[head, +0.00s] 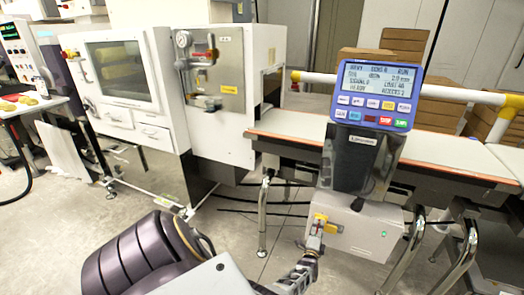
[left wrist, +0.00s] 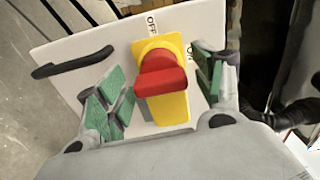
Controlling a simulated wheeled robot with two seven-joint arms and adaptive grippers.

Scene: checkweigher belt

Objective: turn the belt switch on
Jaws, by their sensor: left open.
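The belt switch is a red knob (left wrist: 162,75) on a yellow plate (left wrist: 172,108), on the pale face of a cabinet (head: 350,228). In the left wrist view, OFF is printed above the plate and ON to its right. I cannot tell for sure which mark the knob points to. In the head view the yellow plate (head: 319,220) shows small, partly hidden by my gripper. My left gripper (head: 312,248) is open in front of the switch. Its green-padded fingers (left wrist: 160,88) stand on either side of the knob, with no clear contact. My right gripper is not in view.
A blue-framed display panel (head: 376,94) stands above the cabinet, with lit text and coloured buttons. The belt (head: 460,153) runs behind it. A black handle (left wrist: 72,62) is left of the switch. Metal legs (head: 264,215) stand nearby. White machines (head: 125,90) stand at left.

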